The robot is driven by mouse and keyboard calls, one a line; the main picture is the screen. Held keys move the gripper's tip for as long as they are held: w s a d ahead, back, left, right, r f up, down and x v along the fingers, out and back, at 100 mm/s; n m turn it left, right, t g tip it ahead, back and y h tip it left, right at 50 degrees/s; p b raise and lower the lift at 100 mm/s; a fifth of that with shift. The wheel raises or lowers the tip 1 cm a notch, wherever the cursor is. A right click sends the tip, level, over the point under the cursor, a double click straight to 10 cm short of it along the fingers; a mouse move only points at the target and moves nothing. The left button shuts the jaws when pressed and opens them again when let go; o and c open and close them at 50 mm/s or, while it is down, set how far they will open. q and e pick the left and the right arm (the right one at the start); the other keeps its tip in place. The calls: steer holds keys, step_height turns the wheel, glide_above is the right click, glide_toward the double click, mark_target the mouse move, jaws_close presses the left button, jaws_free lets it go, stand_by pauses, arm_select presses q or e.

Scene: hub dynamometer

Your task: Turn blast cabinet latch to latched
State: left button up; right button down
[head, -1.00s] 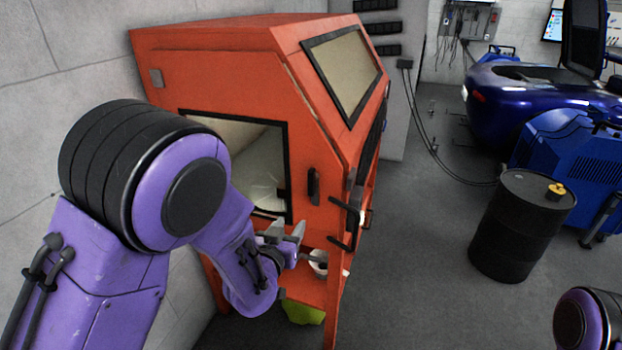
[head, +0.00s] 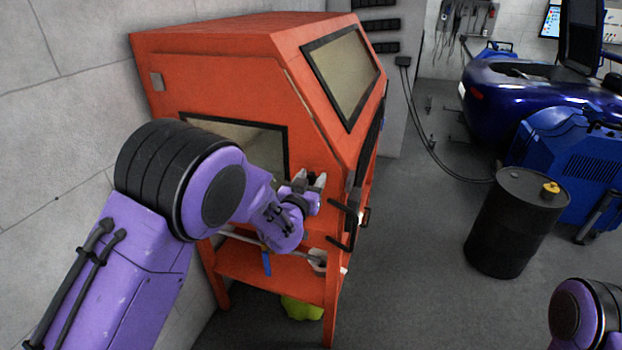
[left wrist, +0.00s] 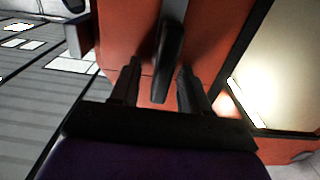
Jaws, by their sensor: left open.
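The orange blast cabinet (head: 215,60) stands against the wall at the left of the head view, its side window partly behind my left arm. Its latch is a black bar handle (left wrist: 170,55) on the orange side panel in the left wrist view. My left gripper (head: 309,181) is at that panel, beside the window's right edge. In the left wrist view my left gripper (left wrist: 158,68) is open, one finger on each side of the handle; I cannot tell whether either touches it. In the head view the fingers largely hide the latch. My right gripper is out of view.
Black bars (head: 345,206) stick out at the cabinet's front corner, right of my left gripper. A lower shelf (head: 270,280) is below, with a green item (head: 301,308) under it. A black drum (head: 510,230) stands at the right. Floor between cabinet and drum is clear.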

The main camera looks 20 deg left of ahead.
arm_select(q)
jaws_close()
steer(key=n, duration=0.1)
steer(key=n+b, duration=0.1)
steer(key=n, duration=0.2)
steer(key=shift+s+a+f+n, duration=0.1)
steer(key=shift+a+f+n, duration=0.15)
steer(key=shift+a+n, duration=0.15)
steer(key=n+b, duration=0.2)
steer(key=n, duration=0.2)
steer(key=f+n+b, duration=0.1)
steer(key=n+b, duration=0.1)
steer(key=n, duration=0.2)
steer(key=a+n+b, duration=0.1)
steer(key=n+b, duration=0.2)
steer(key=n, duration=0.2)
steer(key=shift+f, duration=0.3)
stand_by(0.4)
